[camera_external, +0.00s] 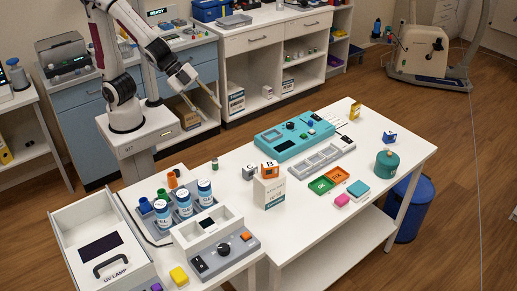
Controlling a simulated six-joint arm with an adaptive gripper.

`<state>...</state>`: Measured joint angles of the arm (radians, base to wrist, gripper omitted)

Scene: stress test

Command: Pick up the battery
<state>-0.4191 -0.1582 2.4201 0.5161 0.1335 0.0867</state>
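No object is clearly marked as the battery at this size. A small dark green cylinder (215,164) stands upright near the left back part of the white table and may be it. My gripper (213,113) hangs in the air to the upper left of the table, its two long fingers spread apart and nothing visible between them. In the picture it is above the small cylinder and clear of it.
On the white table (300,235) are a teal device (285,142), a grey tray (322,158), lettered cubes, a white carton (268,192), green and orange bins and a teal canister (386,163).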

